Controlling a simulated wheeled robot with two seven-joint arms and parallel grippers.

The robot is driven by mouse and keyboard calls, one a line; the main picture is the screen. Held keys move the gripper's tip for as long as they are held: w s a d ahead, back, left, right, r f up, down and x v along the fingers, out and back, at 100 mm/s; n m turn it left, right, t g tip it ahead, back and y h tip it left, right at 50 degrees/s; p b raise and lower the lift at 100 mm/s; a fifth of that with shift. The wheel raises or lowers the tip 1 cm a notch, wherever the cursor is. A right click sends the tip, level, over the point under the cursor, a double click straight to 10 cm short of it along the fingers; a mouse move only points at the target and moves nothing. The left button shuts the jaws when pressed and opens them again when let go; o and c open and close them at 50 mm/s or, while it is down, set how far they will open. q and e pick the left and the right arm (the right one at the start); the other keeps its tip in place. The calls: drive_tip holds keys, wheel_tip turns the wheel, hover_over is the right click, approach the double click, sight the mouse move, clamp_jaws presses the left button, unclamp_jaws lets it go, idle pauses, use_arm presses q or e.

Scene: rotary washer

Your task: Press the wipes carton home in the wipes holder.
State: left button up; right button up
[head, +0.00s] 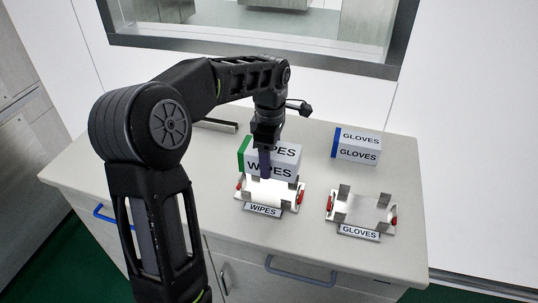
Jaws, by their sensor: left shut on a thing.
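The wipes carton (286,164) is a white box with a green end and black WIPES lettering. It is at or just above the wipes holder (271,193), a white cradle with red side pieces and a WIPES label on its front. I cannot tell whether the carton touches the holder's floor. My left gripper (264,163) comes down from above and is shut on the carton; a purple finger shows across its front face. My right gripper is not in view.
A gloves carton (357,146) with a blue end stands at the back right of the counter (200,190). The empty gloves holder (362,209) with grey uprights is in front of it. A dark bar (215,125) lies at the back left. A window frame is behind.

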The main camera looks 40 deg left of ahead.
use_arm(q)
drive_tip(key=shift+d+f, duration=0.1)
drive_tip(key=b, duration=0.4)
hover_over(270, 190)
wheel_tip(270, 190, down, 5)
drive_tip(key=shift+f, duration=0.2)
drive_tip(key=shift+f+b, duration=1.1)
drive_tip(key=shift+f, duration=0.25)
drive_tip(key=shift+f, duration=0.35)
idle(1.0)
drive_tip(key=o, duration=1.8)
drive_tip(key=shift+c, duration=0.2)
drive_tip(key=shift+r+b, duration=0.6)
drive_tip(key=shift+r, duration=3.3)
drive_tip(key=shift+s, duration=0.1)
